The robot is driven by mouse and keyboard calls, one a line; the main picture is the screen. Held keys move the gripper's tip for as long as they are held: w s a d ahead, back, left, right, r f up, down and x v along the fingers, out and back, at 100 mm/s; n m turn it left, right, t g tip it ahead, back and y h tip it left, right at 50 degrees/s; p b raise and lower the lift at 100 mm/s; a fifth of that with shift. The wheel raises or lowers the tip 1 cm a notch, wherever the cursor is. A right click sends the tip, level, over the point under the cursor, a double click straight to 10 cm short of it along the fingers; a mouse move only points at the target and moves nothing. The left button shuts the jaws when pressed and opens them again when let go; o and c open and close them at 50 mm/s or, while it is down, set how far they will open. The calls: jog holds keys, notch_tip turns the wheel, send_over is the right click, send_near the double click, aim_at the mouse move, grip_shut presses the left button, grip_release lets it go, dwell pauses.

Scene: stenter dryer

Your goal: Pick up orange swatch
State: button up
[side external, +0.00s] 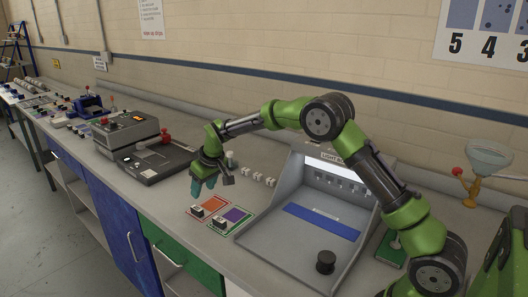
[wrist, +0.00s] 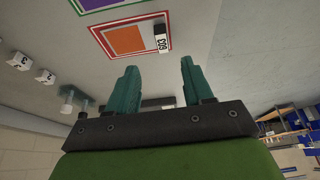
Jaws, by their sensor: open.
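The orange swatch (side external: 214,204) lies flat on the grey bench, inside a red-and-white bordered card. In the wrist view, the orange swatch (wrist: 124,40) is beyond the fingertips, up and left of the gap between them. A small white block marked 603 (wrist: 162,36) stands at the card's edge beside the swatch; it also shows in the side view (side external: 197,211). My gripper (side external: 203,190) is above the bench, just behind and left of the card. Its teal fingers are apart with nothing between them in the wrist view (wrist: 158,75).
A purple swatch (side external: 236,215) in a green-bordered card lies beside the orange one, with another small block (side external: 219,222). Several white numbered cubes (side external: 258,179) stand behind. A grey light booth (side external: 300,235) is to the right, and a grey-black machine (side external: 150,160) to the left.

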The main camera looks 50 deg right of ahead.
aim_at(198, 209)
jog(key=x, duration=0.3)
jog(key=shift+w+f, duration=0.15)
jog(key=shift+f, duration=0.15)
jog(key=shift+s+a+x, duration=0.15)
jog(key=shift+x, duration=1.2)
jog(key=shift+s+a+x, duration=0.1)
jog(key=shift+s+x, duration=0.05)
jog(key=shift+x, duration=1.25)
jog(key=shift+f, duration=0.1)
grip_shut()
